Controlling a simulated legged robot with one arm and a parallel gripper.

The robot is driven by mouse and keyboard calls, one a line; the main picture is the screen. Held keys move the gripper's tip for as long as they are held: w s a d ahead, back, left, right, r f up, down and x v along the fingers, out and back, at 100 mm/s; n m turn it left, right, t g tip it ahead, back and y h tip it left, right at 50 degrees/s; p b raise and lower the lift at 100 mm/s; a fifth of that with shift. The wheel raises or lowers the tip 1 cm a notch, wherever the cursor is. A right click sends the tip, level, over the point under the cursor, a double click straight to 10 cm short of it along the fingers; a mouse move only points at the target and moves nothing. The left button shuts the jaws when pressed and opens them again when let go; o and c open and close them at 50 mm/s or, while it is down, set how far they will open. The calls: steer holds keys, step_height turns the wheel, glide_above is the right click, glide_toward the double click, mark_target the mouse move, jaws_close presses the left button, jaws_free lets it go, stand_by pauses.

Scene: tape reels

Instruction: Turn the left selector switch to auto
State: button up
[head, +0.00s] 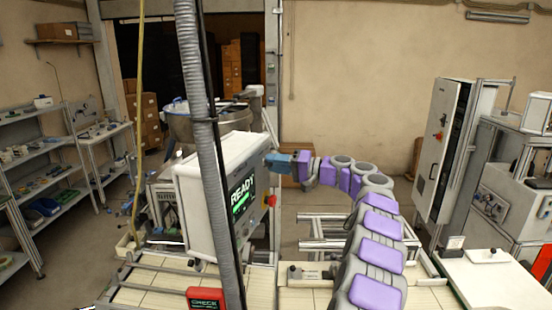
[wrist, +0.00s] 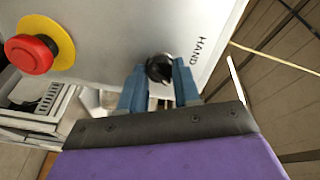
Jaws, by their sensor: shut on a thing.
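A black selector switch knob (wrist: 159,68) sits on the light grey panel face (wrist: 110,30) in the wrist view. The word HAND is printed beside the knob, to its right. No AUTO label is visible. My gripper (wrist: 160,78) has a blue finger on each side of the knob and is shut on it. In the head view my gripper (head: 270,160) reaches the right side of the white control box (head: 205,195). The knob is hidden there behind my gripper. Which way the knob points is hard to tell.
A red emergency stop button (wrist: 28,54) on a yellow disc is on the same panel; it also shows in the head view (head: 271,200). A screen (head: 242,197) reads READY. A grey hose (head: 205,130) hangs in front of the box. A tall cabinet (head: 445,150) stands at right.

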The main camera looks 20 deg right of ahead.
steer(key=shift+d+f+m, duration=0.1)
steer(key=shift+f+m, duration=0.05)
steer(key=shift+m, duration=0.15)
steer(key=o, duration=0.7)
steer(key=shift+w, duration=0.1)
steer(key=o, duration=0.4)
steer(key=shift+d, duration=0.15)
steer(key=shift+c, duration=0.2)
steer(key=v, duration=1.7)
steer(key=shift+d, duration=0.3)
